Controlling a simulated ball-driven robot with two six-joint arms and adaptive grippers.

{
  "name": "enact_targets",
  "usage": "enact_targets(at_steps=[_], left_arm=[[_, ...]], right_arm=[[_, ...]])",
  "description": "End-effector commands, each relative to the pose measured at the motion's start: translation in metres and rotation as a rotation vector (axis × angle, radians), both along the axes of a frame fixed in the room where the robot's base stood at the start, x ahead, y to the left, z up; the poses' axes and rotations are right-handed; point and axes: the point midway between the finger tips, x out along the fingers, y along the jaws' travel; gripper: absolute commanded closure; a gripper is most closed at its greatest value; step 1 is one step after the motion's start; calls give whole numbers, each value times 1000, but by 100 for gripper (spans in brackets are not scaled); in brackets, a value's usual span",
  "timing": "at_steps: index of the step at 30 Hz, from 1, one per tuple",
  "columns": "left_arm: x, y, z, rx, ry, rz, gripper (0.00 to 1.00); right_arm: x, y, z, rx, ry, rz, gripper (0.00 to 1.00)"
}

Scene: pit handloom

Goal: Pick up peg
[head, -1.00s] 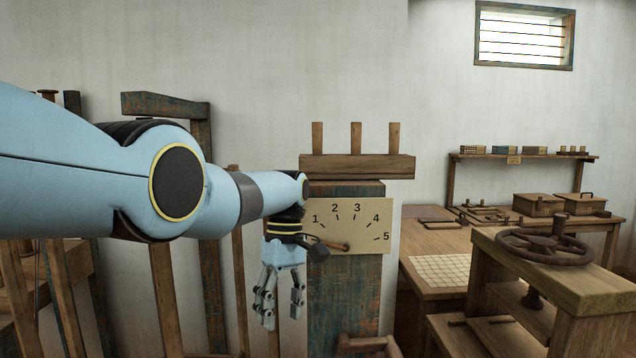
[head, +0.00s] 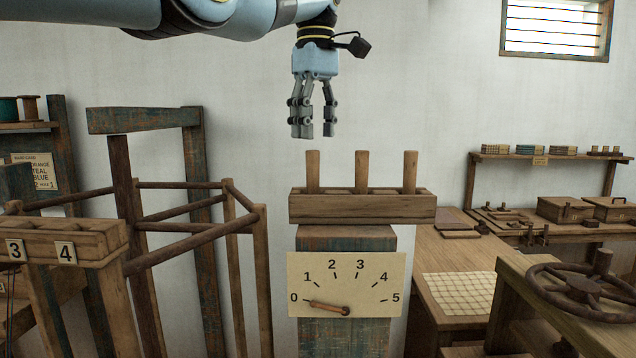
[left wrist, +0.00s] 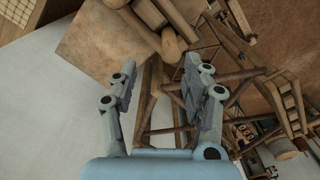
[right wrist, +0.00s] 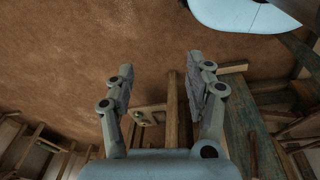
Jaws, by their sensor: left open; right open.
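Three upright wooden pegs stand in a wooden rack (head: 360,209) on top of a post: a left peg (head: 313,172), a middle peg (head: 361,172) and a right peg (head: 410,172). My left gripper (head: 314,136) hangs fingers-down just above the left peg in the head view, apart from it and empty. Its fingers (left wrist: 155,85) show spread in the left wrist view, with wooden parts beyond them; I cannot tell which peg is which there. My right gripper (right wrist: 163,80) is open and empty in the right wrist view, and is out of the head view.
A dial board (head: 347,285) numbered 0 to 5 is on the post below the rack. A wooden frame (head: 190,215) stands to the left, and a numbered beam (head: 90,240) nearer. A handwheel (head: 582,290) and a bench (head: 440,255) are at right.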

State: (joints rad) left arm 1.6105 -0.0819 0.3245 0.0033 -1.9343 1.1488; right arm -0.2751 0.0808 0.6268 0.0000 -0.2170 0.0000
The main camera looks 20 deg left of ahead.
Motion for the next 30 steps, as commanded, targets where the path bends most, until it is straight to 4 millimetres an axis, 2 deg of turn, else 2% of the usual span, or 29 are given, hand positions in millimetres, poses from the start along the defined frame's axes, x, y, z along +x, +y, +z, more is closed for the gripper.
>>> enact_targets(at_steps=[1,6,9,12,19,24,30], left_arm=[[-1,0,-16,0,1,0,52],[-1,0,-34,-1,0,0,52],[-1,0,-39,-1,0,0,52],[-3,0,-45,0,1,-1,52],[-10,1,-74,0,4,0,52],[-10,1,-89,0,1,0,52],[-9,1,-90,0,1,-1,52]], right_arm=[[-8,0,-11,0,10,0,46],[-40,0,-9,-1,58,-1,46],[-50,0,-8,0,71,-2,46],[-45,0,-5,-1,63,-2,46],[-12,0,12,1,14,0,46],[-15,0,14,0,18,0,46],[-26,0,12,0,35,-1,46]])
